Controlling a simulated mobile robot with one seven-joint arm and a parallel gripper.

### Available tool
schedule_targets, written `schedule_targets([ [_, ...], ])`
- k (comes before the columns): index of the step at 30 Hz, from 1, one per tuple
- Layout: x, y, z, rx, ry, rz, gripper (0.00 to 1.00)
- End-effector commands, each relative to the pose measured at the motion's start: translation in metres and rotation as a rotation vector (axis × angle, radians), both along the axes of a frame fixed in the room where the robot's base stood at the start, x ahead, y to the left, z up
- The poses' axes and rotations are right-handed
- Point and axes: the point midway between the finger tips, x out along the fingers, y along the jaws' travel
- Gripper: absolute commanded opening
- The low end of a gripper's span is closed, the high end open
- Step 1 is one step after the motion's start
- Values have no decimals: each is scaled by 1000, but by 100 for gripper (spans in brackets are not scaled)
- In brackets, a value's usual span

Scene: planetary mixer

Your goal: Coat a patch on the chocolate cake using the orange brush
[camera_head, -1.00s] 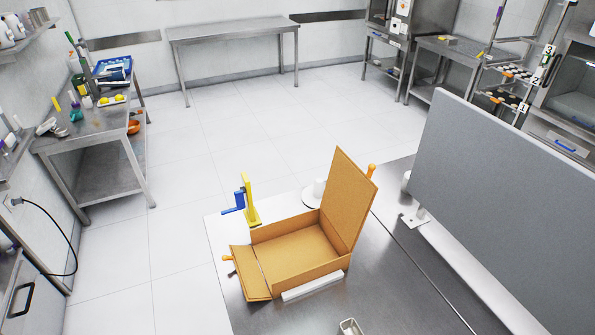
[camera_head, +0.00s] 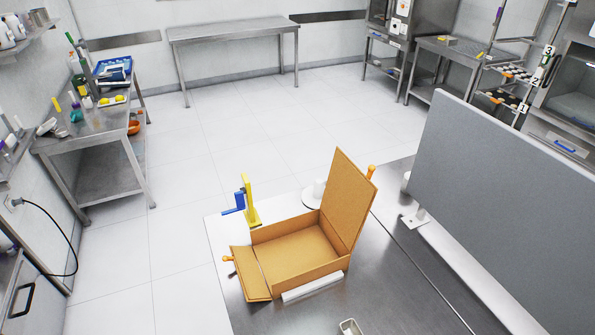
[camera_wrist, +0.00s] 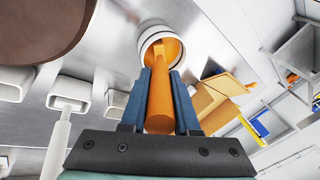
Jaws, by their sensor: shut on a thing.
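In the wrist view, my gripper (camera_wrist: 160,85) has its blue fingers closed on both sides of the orange brush (camera_wrist: 160,112). The far end of the brush reaches into the mouth of a round white cup (camera_wrist: 147,38), and its tip is hidden there. A dark brown round surface, apparently the chocolate cake (camera_wrist: 38,25), fills the upper left corner, apart from the brush. Neither my gripper nor the cake shows in the head view.
Small white rectangular containers (camera_wrist: 70,93) stand on the metal surface left of the cup. An open cardboard box (camera_head: 298,248) sits on the metal table beside a yellow and blue stand (camera_head: 249,203). A grey panel (camera_head: 490,170) rises at the right.

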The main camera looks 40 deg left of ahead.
Motion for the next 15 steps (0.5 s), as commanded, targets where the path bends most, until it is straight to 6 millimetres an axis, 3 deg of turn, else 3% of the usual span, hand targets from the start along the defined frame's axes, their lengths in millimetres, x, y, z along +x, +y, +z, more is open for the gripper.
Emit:
schedule_targets([
  [15, 0, 0, 40, -1, 1, 0, 0],
])
